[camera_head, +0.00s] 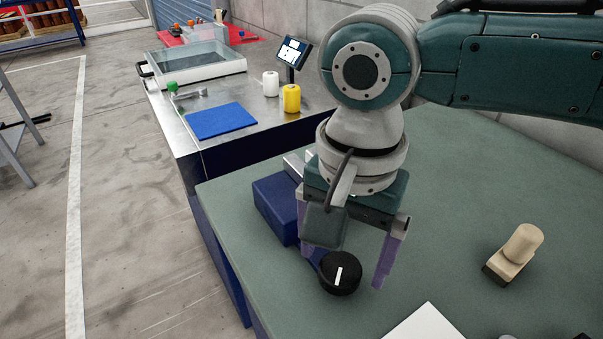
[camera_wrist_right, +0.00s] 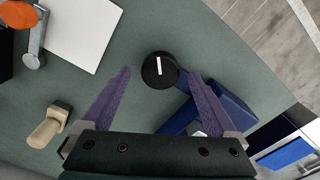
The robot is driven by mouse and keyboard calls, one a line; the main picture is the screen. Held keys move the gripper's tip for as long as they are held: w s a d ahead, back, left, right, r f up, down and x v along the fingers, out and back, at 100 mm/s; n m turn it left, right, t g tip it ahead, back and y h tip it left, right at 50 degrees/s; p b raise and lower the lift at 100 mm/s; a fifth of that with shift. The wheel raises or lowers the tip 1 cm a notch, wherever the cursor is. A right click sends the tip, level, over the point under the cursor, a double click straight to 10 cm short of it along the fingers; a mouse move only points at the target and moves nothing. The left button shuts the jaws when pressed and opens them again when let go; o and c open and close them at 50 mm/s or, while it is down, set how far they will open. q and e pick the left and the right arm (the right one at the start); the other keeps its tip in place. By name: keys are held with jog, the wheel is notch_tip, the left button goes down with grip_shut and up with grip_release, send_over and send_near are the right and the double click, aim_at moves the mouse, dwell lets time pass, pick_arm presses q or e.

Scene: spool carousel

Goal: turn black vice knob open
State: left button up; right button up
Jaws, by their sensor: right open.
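The black vice knob (camera_head: 341,272) is round with a white line on its face. It sits at the front end of the blue vice (camera_head: 275,205) on the green table. My right gripper (camera_head: 347,268) is above the table, open, with one purple finger on each side of the knob. In the right wrist view the knob (camera_wrist_right: 159,70) lies just ahead of and between the fingertips (camera_wrist_right: 160,75), with a gap on both sides. I see no contact. The vice (camera_wrist_right: 222,112) is partly hidden behind the right finger there. My left gripper is not in view.
A white sheet (camera_head: 425,325) lies at the front. A metal bench behind holds a blue mat (camera_head: 221,121), a yellow spool (camera_head: 292,99) and a white spool (camera_head: 270,84). An orange-topped item (camera_wrist_right: 18,14) shows in the wrist view.

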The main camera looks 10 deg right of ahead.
jog(key=shift+f, duration=1.2)
jog(key=c, duration=1.4)
